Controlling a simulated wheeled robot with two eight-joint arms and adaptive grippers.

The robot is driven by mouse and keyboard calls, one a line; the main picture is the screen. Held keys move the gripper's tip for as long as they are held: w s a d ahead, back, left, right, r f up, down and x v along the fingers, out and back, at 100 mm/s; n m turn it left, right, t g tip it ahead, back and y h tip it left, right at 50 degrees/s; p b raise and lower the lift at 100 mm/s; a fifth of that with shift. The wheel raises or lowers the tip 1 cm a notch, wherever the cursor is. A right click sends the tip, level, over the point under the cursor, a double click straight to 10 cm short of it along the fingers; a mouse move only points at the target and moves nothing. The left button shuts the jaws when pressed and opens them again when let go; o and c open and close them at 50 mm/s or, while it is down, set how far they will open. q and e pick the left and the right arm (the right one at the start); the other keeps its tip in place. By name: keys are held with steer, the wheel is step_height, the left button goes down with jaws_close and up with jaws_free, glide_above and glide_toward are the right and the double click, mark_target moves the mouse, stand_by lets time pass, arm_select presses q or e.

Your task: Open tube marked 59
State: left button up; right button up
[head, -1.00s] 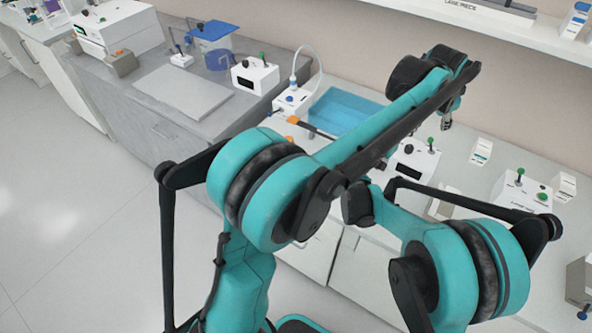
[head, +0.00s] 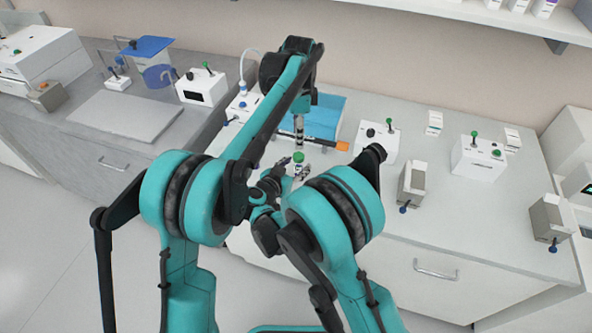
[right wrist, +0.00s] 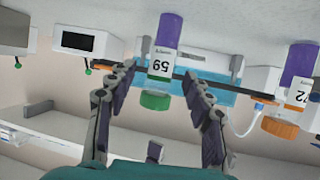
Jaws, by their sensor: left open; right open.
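The tube marked 59 (right wrist: 162,58) has a purple body, a white label and a green cap. In the inverted right wrist view it lies between the two fingers of my open right gripper (right wrist: 158,80), with gaps visible beside it. In the head view, its green cap (head: 298,157) shows at the fingers of my right gripper (head: 292,169). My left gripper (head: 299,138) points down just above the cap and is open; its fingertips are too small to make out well.
A tube marked 72 (right wrist: 299,80) with an orange cap stands beside it in the right wrist view. White boxes with knobs, one with a green knob (head: 378,142), stand to the right.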

mark_target(299, 155)
steer(key=shift+x, duration=1.1)
steer(key=shift+c, duration=0.2)
steer(key=shift+r, duration=0.1)
jaws_close()
arm_select(q)
steer(key=m, duration=0.4)
steer(key=shift+r, duration=0.15)
steer(key=m, duration=0.4)
steer(key=shift+r, duration=0.1)
steer(key=shift+m, duration=0.4)
step_height(299, 155, down, 8)
